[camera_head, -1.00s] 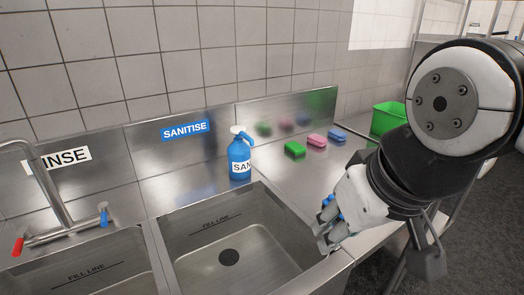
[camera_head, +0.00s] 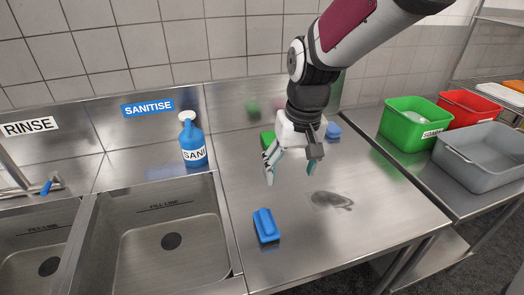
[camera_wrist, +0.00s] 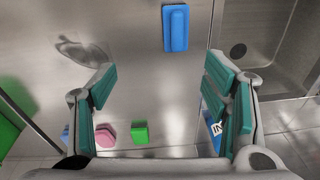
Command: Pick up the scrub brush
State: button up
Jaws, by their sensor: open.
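The blue scrub brush (camera_head: 266,225), with a raised grip along its top, lies on the steel counter near its front left, beside the sink. In the wrist view the brush (camera_wrist: 175,28) is at the top centre, beyond the fingertips. My gripper (camera_head: 290,173) is open and empty, pointing down above the counter, behind and a little right of the brush. Its spread teal-padded fingers (camera_wrist: 160,85) frame bare counter in the wrist view. Nothing touches the brush.
A green sponge (camera_head: 267,138) and a blue sponge (camera_head: 333,131) lie at the back; a pink sponge (camera_wrist: 105,135) shows in the wrist view. Green (camera_head: 412,123), red (camera_head: 470,107) and grey (camera_head: 484,150) tubs stand right.

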jog(key=g+p, duration=0.1)
send_over(266, 218)
notch_tip(266, 218, down, 8)
jog(key=shift+n+h, duration=0.4)
jog(key=f, duration=0.5)
jog(key=f+p, duration=0.1)
jog(key=f, duration=0.2)
jog(key=shift+w+f, duration=0.15)
jog(key=shift+w, duration=0.1)
jog(key=shift+s+f+p, duration=0.15)
jog(key=shift+f+p, duration=0.2)
jog(key=shift+f, duration=1.05)
jog(key=shift+s+f+p, duration=0.1)
jog(key=shift+f+p, duration=0.25)
jog(key=shift+f, duration=1)
jog(key=c, duration=1.3)
